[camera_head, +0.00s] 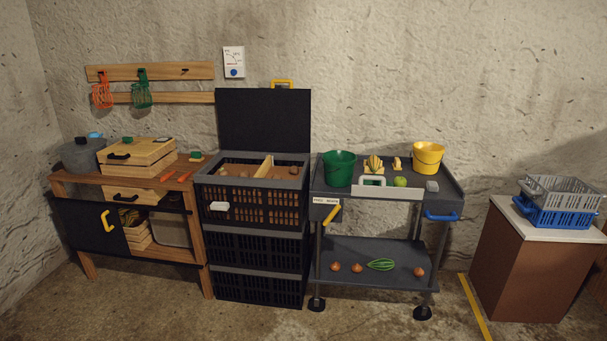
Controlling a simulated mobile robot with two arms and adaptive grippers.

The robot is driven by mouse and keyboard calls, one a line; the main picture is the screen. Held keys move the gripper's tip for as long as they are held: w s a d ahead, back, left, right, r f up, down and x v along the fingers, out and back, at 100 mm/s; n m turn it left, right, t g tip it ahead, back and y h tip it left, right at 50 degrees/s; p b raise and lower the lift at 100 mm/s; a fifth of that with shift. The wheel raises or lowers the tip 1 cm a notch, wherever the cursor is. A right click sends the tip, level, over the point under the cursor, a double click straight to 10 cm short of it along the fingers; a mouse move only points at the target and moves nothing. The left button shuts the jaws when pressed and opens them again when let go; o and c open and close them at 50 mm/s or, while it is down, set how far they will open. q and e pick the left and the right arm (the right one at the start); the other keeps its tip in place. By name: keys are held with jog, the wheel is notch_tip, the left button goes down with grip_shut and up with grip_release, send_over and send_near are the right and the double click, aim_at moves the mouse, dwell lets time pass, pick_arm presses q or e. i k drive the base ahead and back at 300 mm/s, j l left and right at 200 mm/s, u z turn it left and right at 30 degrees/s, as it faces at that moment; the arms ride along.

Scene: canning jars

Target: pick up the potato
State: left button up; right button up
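Small brown lumps that look like potatoes (246,173) lie in the open top of the black slatted bin (250,224) in the middle. A light wooden divider (264,166) splits its top compartment. The lumps are small and partly hidden by the bin's rim, so I cannot tell them apart clearly. The bin's black lid (263,120) stands raised against the wall. Neither of my grippers shows in the head view.
Left is a wooden bench with a wooden crate (138,156), grey pot (84,154) and carrots (185,176). Right is a grey trolley (450,199) with a green bucket (339,168) and yellow bucket (428,158). A brown cabinet (525,268) holds baskets. The front floor is clear.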

aim_at(223, 172)
jog(key=i+l+u, duration=0.25)
jog(key=i+u, duration=0.2)
jog(key=i, duration=0.15)
jog(key=i+l+u, duration=0.45)
jog(key=i, duration=0.15)
